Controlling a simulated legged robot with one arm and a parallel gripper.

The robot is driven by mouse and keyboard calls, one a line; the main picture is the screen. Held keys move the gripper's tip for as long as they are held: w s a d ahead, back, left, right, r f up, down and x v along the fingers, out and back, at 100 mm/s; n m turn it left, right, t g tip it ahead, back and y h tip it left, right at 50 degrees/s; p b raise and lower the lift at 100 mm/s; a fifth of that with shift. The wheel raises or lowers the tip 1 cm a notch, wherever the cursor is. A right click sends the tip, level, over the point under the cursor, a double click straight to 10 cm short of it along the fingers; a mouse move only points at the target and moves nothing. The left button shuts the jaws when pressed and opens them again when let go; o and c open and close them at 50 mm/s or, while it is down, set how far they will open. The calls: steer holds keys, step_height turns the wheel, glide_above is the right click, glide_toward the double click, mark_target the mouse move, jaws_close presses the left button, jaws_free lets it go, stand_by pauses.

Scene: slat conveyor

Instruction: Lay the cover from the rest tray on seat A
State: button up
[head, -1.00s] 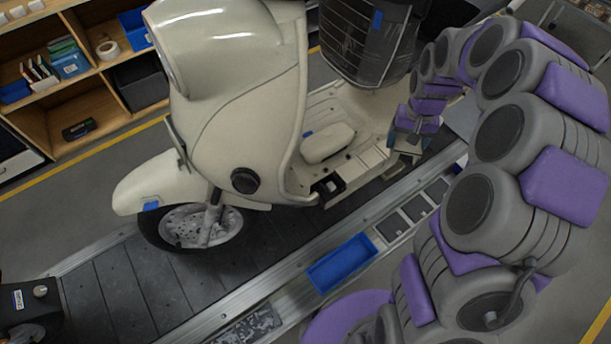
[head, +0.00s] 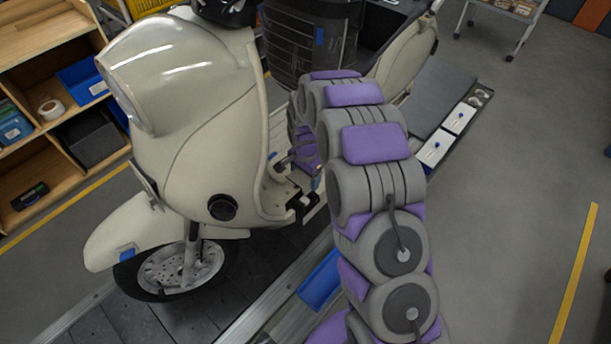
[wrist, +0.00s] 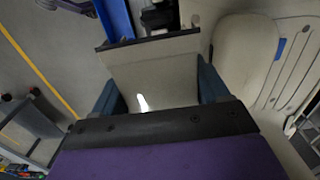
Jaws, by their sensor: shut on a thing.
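My gripper (wrist: 157,92) is shut on a flat cream cover (wrist: 153,70) with a dark far edge; its blue-grey fingers grip the cover's two sides. In the head view my gripper is mostly hidden behind my arm, low over the scooter's (head: 200,110) footwell. A rounded cream pad (wrist: 243,62) lies on the ribbed floor to the right of the held cover, with blue tape beside it. A small black fitting (head: 302,202) shows at the footwell's near edge. I cannot tell which spot is seat A, and the rest tray is not clearly identifiable.
A blue bin (head: 321,281) sits on the conveyor's near rail and also shows in the wrist view (wrist: 115,18). White pieces (head: 434,151) lie in a side strip farther back. Wooden shelves (head: 60,150) stand left.

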steer(key=shift+a+f+b, duration=0.1)
steer(key=shift+f+b, duration=0.6)
steer(key=shift+f, duration=1.35)
steer(key=shift+s, duration=0.1)
steer(key=shift+f, duration=0.2)
